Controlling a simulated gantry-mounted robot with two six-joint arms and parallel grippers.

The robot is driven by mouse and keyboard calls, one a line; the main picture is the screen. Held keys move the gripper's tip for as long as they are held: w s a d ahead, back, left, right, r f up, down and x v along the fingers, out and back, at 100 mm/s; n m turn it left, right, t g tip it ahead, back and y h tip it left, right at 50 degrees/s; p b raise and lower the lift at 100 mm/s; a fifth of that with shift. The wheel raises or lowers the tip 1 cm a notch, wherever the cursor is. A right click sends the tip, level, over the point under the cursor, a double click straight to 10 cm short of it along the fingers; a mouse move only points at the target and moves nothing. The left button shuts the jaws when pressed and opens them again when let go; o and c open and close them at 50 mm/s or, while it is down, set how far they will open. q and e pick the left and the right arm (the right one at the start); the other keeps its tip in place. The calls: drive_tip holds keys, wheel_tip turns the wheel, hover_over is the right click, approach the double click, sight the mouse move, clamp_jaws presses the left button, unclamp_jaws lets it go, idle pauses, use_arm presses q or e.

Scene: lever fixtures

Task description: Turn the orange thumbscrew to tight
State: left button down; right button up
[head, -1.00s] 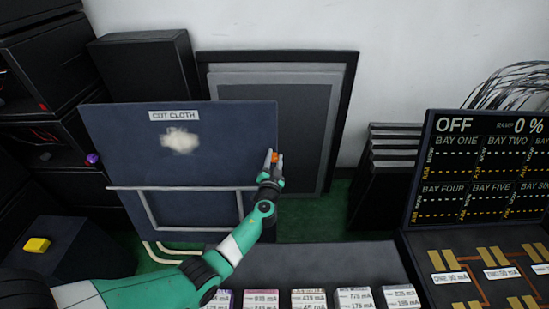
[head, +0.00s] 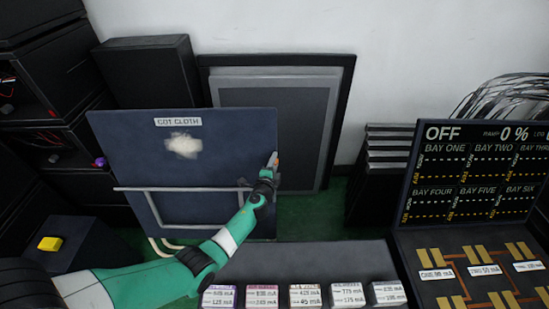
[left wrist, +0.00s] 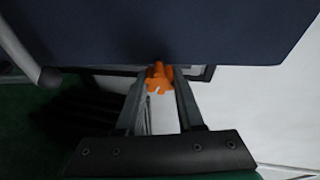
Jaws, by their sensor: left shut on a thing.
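The orange thumbscrew (left wrist: 158,76) sits at the edge of the dark blue panel (head: 215,150) labelled "COT CLOTH". My left gripper (head: 272,163) reaches the panel's right edge in the head view. In the left wrist view the fingers of my left gripper (left wrist: 159,88) lie on both sides of the thumbscrew and are shut on it. The thumbscrew is mostly hidden by the gripper in the head view. Its tight or loose setting cannot be read. My right gripper is not in view.
A grey rail (head: 180,189) crosses the panel's lower part. Framed dark boards (head: 310,90) lean on the wall behind it. A box with a yellow button (head: 50,243) stands at the left. A display reading "OFF" (head: 480,165) and a row of labelled blocks (head: 305,297) stand at the right and front.

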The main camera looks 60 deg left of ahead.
use_arm(q)
drive_tip(key=m+p, duration=0.2)
drive_tip(key=m, duration=0.1)
drive_tip(key=shift+r+m+g+h, duration=0.15)
drive_tip(key=shift+m+g+h, duration=0.15)
drive_tip(key=shift+h, duration=0.1)
drive_tip(key=m+p, duration=0.2)
drive_tip(key=m, duration=0.1)
drive_tip(key=shift+g, duration=0.3)
drive_tip(key=m+p, duration=0.1)
drive_tip(key=m, duration=0.1)
drive_tip(key=shift+m+g, duration=0.3)
drive_tip(key=shift+f+m+g+p, duration=0.2)
drive_tip(key=shift+m+g+p, duration=0.35)
drive_tip(key=shift+m, duration=0.75)
drive_tip(key=c, duration=0.5)
unclamp_jaws()
drive_tip(key=shift+s, duration=0.1)
